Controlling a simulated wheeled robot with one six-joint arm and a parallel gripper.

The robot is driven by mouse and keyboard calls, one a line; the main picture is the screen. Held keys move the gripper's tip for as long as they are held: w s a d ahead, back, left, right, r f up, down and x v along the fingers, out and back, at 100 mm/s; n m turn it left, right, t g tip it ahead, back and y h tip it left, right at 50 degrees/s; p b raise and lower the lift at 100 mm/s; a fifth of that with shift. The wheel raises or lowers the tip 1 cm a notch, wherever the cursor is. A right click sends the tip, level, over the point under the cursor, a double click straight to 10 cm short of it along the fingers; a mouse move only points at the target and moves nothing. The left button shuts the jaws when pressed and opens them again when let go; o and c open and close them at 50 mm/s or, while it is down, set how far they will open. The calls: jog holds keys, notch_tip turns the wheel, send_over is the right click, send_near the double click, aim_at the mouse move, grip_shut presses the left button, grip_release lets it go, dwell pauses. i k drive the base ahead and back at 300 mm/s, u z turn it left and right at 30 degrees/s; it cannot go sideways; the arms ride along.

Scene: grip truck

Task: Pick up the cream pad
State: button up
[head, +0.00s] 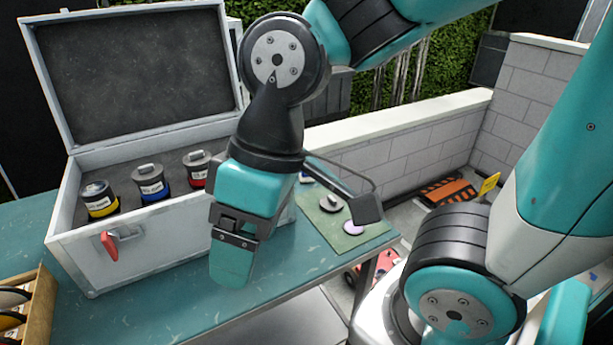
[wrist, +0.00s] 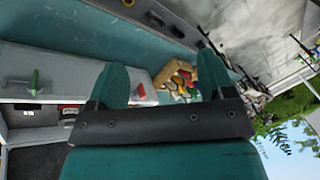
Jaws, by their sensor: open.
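My gripper (head: 232,268) hangs above the teal table in front of the open metal case; the head view shows its fingers edge-on. In the wrist view my gripper (wrist: 161,82) has its two fingers wide apart with nothing between them. A pale, cream-looking round pad (head: 12,298) sits in the wooden crate (head: 42,312) at the lower left, cut by the picture's edge; I cannot tell its colour for certain. My gripper is to the right of it and apart from it. The wrist view shows the crate (wrist: 162,76) far beyond the fingers, its pads too small to tell apart.
The metal case (head: 170,248) holds yellow, blue and red-banded canisters, with its lid raised. A green mat (head: 345,242) at the table's right end bears a dark-topped pale disc (head: 331,203) and a lilac disc (head: 353,228). The table's front strip (head: 150,310) is clear.

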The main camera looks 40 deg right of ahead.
aim_at(304, 178)
jog(key=k, duration=0.6)
jog(key=z, duration=0.55)
jog(key=i, duration=1.15)
jog(key=u, duration=0.1)
